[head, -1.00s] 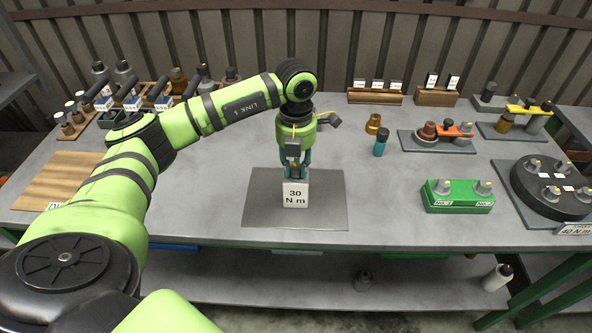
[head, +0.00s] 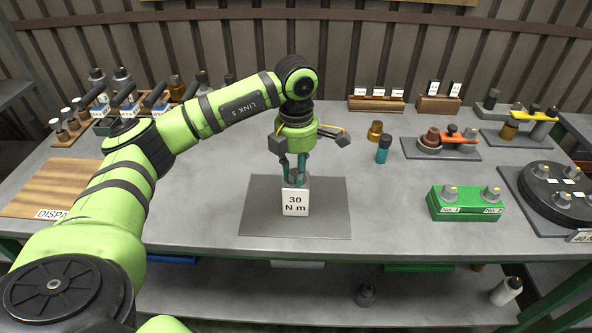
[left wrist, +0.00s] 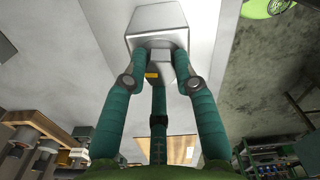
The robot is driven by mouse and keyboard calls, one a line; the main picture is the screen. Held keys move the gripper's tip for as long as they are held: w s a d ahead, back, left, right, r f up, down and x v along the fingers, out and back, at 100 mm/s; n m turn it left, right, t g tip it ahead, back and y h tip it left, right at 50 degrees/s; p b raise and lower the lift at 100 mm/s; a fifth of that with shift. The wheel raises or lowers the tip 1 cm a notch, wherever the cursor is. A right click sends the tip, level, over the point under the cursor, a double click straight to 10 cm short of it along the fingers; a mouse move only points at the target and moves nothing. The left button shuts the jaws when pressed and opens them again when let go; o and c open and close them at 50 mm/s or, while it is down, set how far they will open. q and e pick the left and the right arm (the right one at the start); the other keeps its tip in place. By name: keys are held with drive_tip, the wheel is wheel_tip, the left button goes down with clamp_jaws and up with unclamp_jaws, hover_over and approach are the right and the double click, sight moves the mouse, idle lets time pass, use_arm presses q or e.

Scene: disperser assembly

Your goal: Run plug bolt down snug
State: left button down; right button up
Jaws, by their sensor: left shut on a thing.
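A grey block (head: 295,202) with a white "30 N m" label stands on a dark grey mat (head: 262,222) at the middle front of the table. My left gripper (head: 296,181) points straight down onto the top of this block. Its teal fingers are shut at the block's top, around what appears to be the plug bolt, which they hide in the head view. In the left wrist view, the teal fingers (left wrist: 160,82) close in beside a silver block-like body (left wrist: 155,25). How deep the bolt sits cannot be seen. My right gripper is not in view.
A teal cylinder (head: 383,150) and a brass piece (head: 375,131) stand to the right. A green block (head: 464,204) and a dark round fixture (head: 557,193) are farther right. A wooden board (head: 45,190) lies at left. The table around the mat is clear.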

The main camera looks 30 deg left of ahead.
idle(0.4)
use_arm(q)
drive_tip(key=c, duration=1)
unclamp_jaws()
drive_tip(key=shift+o, duration=0.2)
wheel_tip(320, 180, up, 12)
